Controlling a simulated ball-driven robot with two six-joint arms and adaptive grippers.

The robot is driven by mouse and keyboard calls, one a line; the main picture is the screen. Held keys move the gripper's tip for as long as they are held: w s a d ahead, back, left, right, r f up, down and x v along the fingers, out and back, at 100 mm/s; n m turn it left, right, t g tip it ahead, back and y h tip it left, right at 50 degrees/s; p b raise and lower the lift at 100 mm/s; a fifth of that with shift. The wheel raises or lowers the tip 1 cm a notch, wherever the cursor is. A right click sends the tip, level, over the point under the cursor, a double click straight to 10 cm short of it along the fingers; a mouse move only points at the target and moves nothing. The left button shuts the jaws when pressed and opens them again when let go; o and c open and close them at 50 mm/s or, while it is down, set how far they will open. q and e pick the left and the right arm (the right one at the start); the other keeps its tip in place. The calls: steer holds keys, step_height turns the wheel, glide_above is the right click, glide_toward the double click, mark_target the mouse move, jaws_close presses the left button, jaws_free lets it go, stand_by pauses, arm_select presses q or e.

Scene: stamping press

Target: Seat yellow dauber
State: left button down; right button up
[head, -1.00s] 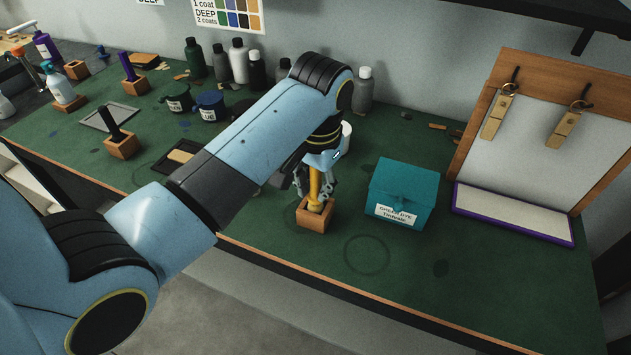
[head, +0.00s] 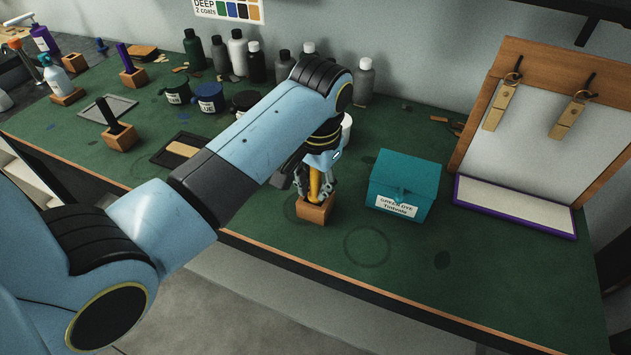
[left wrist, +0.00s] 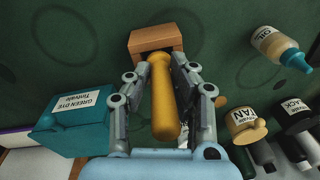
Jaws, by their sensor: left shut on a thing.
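The yellow dauber (head: 315,182) is held upright in my left gripper (head: 315,193), which is shut on it. Its lower end is at the wooden block (head: 314,212) on the green bench top. In the left wrist view the yellow dauber (left wrist: 163,100) lies between the fingers of my left gripper (left wrist: 165,85), with its far end at the wooden block (left wrist: 157,38). The block's hole is hidden, so I cannot tell how deep the dauber sits. My right gripper is not in view.
A teal box (head: 404,185) labelled green dye stands right of the block. A purple-edged tray (head: 515,206) lies beyond it. Other wooden blocks hold a black dauber (head: 112,120) and a purple dauber (head: 125,58). Several bottles and jars stand behind my arm. Bench between block and front edge is clear.

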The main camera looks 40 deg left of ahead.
mark_target(317, 200)
arm_select(q)
steer(key=c, duration=1.1)
jaws_free()
steer(key=shift+r, duration=0.35)
steer(key=r, duration=0.7)
steer(key=d+r, duration=0.1)
steer(key=r, duration=0.3)
steer(key=shift+s+r, duration=0.15)
steer(key=shift+s, duration=0.15)
steer(key=shift+a, duration=0.1)
